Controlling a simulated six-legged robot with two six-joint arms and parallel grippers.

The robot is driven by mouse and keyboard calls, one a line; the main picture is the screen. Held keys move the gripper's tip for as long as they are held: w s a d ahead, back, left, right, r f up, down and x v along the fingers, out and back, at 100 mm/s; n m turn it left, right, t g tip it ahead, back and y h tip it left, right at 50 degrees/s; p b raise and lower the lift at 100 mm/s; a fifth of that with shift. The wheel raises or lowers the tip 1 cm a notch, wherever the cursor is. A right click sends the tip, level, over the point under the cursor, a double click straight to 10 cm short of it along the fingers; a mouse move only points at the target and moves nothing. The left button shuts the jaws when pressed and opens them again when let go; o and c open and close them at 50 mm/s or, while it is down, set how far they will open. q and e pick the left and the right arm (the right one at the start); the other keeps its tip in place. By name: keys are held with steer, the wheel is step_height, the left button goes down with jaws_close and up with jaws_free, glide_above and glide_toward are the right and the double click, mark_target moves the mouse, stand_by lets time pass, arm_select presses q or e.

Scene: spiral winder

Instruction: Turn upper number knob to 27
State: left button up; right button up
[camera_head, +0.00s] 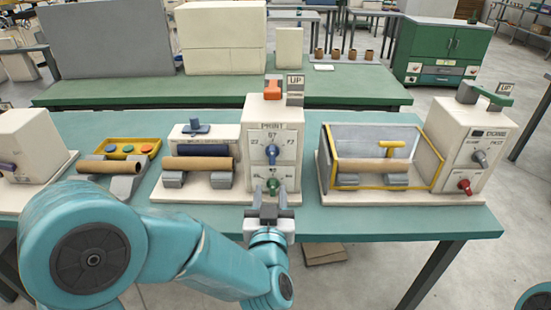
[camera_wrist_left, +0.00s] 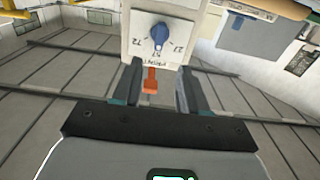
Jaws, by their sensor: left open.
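The upper number knob (camera_head: 271,152) is blue, on the front of the cream middle machine (camera_head: 288,110). In the head view its dial shows 97 above, a number like 27 at left and 72 at right. In the left wrist view the dial is upside down and the blue knob (camera_wrist_left: 158,37) stands roughly in line with 97; its exact pointing end is hard to tell. A green knob (camera_head: 273,185) sits below it. My left gripper (camera_head: 270,212) is open and empty, below and in front of the green knob, apart from the blue knob. My right gripper is out of view.
An orange part (camera_head: 273,90) and an UP sign (camera_head: 295,83) top the machine. A brown roll (camera_head: 198,164) lies to its left. A yellow-framed enclosure (camera_head: 335,165) and another knobbed machine (camera_head: 468,145) stand right on the teal table (camera_head: 430,220).

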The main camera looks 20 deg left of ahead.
mark_target(272, 159)
arm_select(q)
steer(key=p+x, duration=0.1)
steer(key=x, duration=1.1)
steer(key=shift+w+a+p, duration=0.15)
steer(key=shift+w+p, duration=0.05)
steer(key=shift+p, duration=0.2)
steer(key=shift+w, duration=0.15)
steer(key=shift+f, duration=0.1)
jaws_close()
